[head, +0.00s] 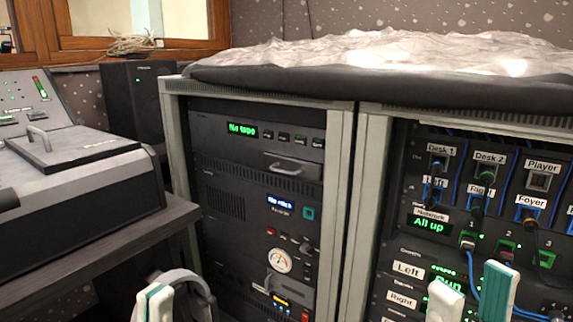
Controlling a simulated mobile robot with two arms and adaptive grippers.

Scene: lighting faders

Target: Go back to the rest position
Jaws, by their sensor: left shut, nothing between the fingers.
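My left gripper (154,303) is at the bottom edge, left of centre, in the head view. Its white and teal fingers are together with nothing between them, in front of the dark desk side and low cabinet area. My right gripper (470,278) is at the bottom right. Its two white and teal fingers stand apart with nothing seen between them, in front of the patch rack (393,232). I cannot tell whether it touches the rack. Most of both arms is below the picture.
A dark sloped console (95,195) stands on a desk at the left. A equipment rack (230,165) with a "No tape" display stands in the middle. A crumpled pale cover (390,55) lies on top of the racks. Blue cables (470,275) hang near my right gripper.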

